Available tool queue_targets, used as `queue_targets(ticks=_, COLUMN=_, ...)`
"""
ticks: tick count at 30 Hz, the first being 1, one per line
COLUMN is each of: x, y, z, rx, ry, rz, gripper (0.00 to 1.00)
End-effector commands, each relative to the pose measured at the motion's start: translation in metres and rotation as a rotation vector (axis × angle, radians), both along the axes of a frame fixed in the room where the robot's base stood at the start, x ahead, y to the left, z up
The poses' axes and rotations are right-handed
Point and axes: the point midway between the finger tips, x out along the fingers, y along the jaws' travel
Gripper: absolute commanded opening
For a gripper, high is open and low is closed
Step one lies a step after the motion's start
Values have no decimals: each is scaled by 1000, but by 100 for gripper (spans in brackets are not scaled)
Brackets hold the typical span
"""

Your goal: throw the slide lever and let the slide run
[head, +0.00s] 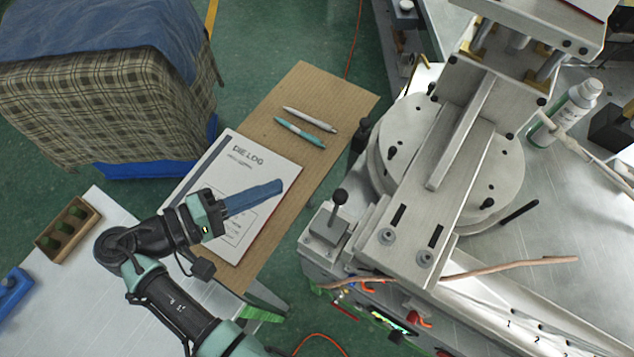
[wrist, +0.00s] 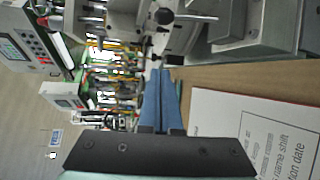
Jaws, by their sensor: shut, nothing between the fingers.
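The slide lever (head: 338,203) is a short rod with a dark ball knob on a grey box at the front left corner of the machine, standing nearly upright. The slide (head: 460,165) is a long pale metal bar and plate lying across the round turntable (head: 398,125). My gripper (head: 280,186) is to the left of the lever, over the die log sheet, with clear space between them. Its blue fingers are shut together and empty; they also show in the wrist view (wrist: 160,95). In the wrist view I cannot clearly pick out the lever.
The die log (head: 228,180) lies on a brown board (head: 330,88) with two pens (head: 300,133). A copper-coloured strip (head: 510,267) crosses the machine's front. A plaid-covered chair (head: 120,85) stands at the upper left.

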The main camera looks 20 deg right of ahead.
Motion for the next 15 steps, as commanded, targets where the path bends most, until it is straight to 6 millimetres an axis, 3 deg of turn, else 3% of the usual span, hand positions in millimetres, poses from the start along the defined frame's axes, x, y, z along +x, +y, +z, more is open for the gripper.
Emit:
queue_targets(ticks=5, x=3, y=-16, z=-1, rx=0, ry=1, rz=-4, gripper=0)
queue_targets(ticks=15, x=17, y=-84, z=-15, rx=1, ry=3, rz=-7, gripper=0)
